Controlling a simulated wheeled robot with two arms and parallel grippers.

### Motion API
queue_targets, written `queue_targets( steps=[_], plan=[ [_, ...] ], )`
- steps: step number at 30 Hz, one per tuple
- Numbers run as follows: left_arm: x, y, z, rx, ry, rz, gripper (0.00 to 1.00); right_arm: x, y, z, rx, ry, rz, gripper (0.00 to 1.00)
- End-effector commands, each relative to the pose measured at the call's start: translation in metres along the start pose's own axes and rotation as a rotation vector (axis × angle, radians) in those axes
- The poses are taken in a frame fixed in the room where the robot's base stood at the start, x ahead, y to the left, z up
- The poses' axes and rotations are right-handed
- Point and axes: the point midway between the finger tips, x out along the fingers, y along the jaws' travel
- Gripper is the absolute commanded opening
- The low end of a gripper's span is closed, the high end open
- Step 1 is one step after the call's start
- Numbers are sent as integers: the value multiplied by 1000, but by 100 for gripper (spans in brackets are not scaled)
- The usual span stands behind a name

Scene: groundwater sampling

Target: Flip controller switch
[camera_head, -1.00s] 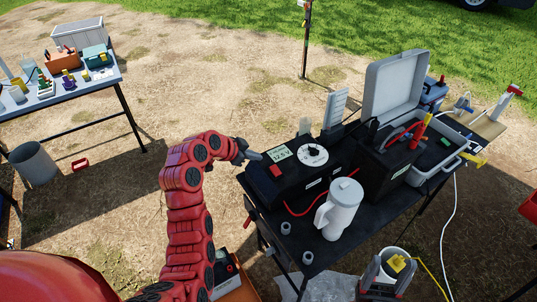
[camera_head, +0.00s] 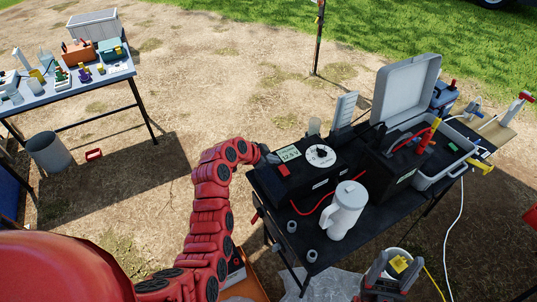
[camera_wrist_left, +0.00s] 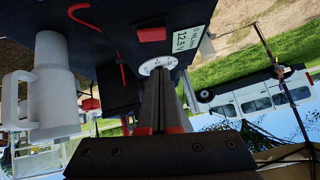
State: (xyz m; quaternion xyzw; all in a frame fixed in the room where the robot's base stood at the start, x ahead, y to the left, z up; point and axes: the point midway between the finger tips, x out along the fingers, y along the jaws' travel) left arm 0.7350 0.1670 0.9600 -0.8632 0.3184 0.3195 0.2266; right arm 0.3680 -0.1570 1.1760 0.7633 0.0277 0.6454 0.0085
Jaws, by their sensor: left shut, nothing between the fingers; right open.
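The black controller box (camera_head: 305,180) sits on the dark folding table, with a red switch (camera_head: 284,171), a "12.5V" display (camera_head: 290,153) and a round white dial (camera_head: 321,156) on top. My left gripper (camera_head: 274,157) is at the box's left edge, beside the display. In the left wrist view its fingers (camera_wrist_left: 158,85) are together and empty, overlapping the lower part of the dial (camera_wrist_left: 157,65). There the red switch (camera_wrist_left: 151,34) and display (camera_wrist_left: 187,38) are clear of the fingers. Contact with the box cannot be told. My right gripper (camera_head: 388,270) is open at lower right.
A white jug (camera_head: 344,211) stands in front of the controller, with a red cable between them. A black battery (camera_head: 392,160) and an open grey case (camera_head: 405,88) are to the right. A white bucket (camera_head: 416,257) is near my right gripper. Another table (camera_head: 75,93) stands far left.

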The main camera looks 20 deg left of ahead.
Motion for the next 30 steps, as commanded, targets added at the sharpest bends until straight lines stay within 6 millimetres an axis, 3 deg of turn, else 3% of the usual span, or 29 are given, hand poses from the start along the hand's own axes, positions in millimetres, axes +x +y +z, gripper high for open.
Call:
queue_targets(
  steps=[13,21,30],
  plan=[
    [47,-1,2,-1,-2,3,0,25,1,-4,0,0,0,61],
    [65,-1,19,1,2,1,0,32,2,-5,0,0,0,61],
    [72,-1,27,1,1,-3,0,33,2,-6,0,0,0,61]
  ],
)
